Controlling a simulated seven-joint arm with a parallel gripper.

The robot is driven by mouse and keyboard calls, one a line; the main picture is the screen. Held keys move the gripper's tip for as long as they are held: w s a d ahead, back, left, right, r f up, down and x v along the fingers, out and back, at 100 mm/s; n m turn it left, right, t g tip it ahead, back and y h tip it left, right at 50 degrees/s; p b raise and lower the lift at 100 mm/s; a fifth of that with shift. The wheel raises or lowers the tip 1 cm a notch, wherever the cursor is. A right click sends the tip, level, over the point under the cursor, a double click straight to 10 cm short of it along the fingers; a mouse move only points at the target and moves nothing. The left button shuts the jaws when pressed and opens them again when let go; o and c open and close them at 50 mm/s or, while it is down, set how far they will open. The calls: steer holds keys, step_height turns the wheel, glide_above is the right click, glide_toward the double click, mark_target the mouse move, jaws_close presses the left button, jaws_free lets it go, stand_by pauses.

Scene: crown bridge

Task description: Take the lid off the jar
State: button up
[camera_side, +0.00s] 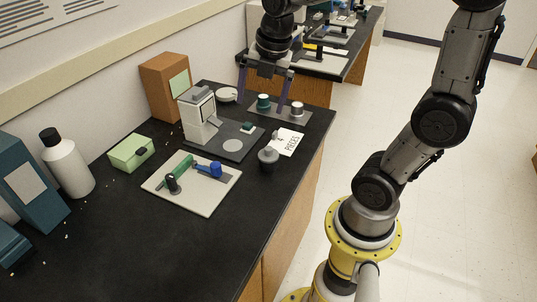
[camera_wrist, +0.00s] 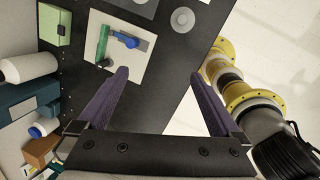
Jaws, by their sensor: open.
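A small grey jar (camera_side: 268,157) with a knobbed grey lid (camera_side: 268,150) stands near the counter's right edge, beside a white card. The jar seems to be the round grey shape seen from above in the wrist view (camera_wrist: 182,19). The lid looks seated on it. My gripper (camera_side: 261,100) is open and empty, pointing down over the back of the counter, beyond the jar and apart from it. In the wrist view the spread purple fingers (camera_wrist: 160,73) have nothing between them but dark counter.
A white device (camera_side: 198,114), a printed card (camera_side: 286,143) and a pale board (camera_side: 207,203) with green and blue parts surround the jar.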

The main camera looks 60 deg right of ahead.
steer(key=w+d+f+g, duration=0.2)
steer(key=w+d+f, duration=0.1)
steer(key=d+f, duration=0.35)
glide_above(268, 148)
steer(key=shift+g+y, duration=0.3)
steer(key=shift+g, duration=0.1)
steer(key=f, duration=0.9)
steer(key=shift+s+a+f, duration=0.1)
steer(key=shift+a+f, duration=0.25)
steer(key=shift+d+f, duration=0.2)
steer(key=shift+f, duration=1.3)
steer(key=shift+d+f, duration=0.15)
steer(key=shift+f, duration=1.3)
steer(key=c, duration=1.2)
